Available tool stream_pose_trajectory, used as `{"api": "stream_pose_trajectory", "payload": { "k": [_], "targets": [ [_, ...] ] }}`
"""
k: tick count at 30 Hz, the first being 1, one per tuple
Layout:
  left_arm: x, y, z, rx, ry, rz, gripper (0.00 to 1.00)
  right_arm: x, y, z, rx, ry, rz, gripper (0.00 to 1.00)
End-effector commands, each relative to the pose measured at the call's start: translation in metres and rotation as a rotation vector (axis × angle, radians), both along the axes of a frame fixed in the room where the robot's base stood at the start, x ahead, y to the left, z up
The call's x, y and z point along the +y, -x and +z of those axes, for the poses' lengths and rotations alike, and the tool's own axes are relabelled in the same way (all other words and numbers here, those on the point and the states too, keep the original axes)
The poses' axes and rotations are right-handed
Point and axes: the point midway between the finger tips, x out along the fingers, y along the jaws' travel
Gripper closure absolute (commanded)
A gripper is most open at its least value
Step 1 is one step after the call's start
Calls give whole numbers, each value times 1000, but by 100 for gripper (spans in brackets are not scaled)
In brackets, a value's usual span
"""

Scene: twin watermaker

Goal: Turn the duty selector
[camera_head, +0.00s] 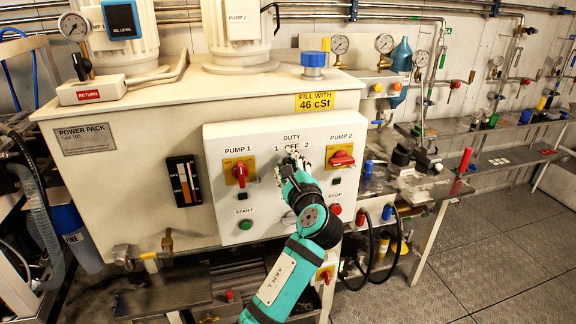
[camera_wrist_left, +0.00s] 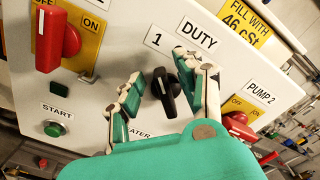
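The duty selector is a black rotary knob (camera_wrist_left: 164,92) on a light control panel (camera_head: 258,142), below the DUTY label (camera_wrist_left: 199,35) and beside the "1" mark. My left gripper (camera_wrist_left: 160,68) is open, with one finger on each side of the knob. A gap shows between the knob and the left finger; whether the right finger touches it I cannot tell. In the head view my left gripper (camera_head: 291,166) covers the knob, under the DUTY, 1, OFF and 2 lettering. My right gripper is not in view.
The red PUMP 1 switch (camera_head: 240,173) and red PUMP 2 switch (camera_head: 342,159) flank the selector. A green START button (camera_head: 245,224) and a red STOP button (camera_head: 336,209) sit lower on the panel. Gauges and a cluttered bench (camera_head: 440,188) stand to the right.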

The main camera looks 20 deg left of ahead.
Motion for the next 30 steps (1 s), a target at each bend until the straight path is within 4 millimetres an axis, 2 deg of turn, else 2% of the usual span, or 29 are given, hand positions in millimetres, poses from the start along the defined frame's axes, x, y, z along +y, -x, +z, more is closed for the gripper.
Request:
{"api": "stream_pose_trajectory", "payload": {
  "k": [9,15,26,28,30],
  "targets": [
    [-28,40,-1,1,3,-3,63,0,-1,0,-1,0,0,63],
    [-39,58,-1,0,2,-1,63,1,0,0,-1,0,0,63],
    [-41,60,-2,2,2,-1,63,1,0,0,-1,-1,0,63],
    [-42,57,-11,13,10,-11,63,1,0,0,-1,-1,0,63],
    [-45,52,-32,36,35,-33,63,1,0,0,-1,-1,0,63]
  ]
}}
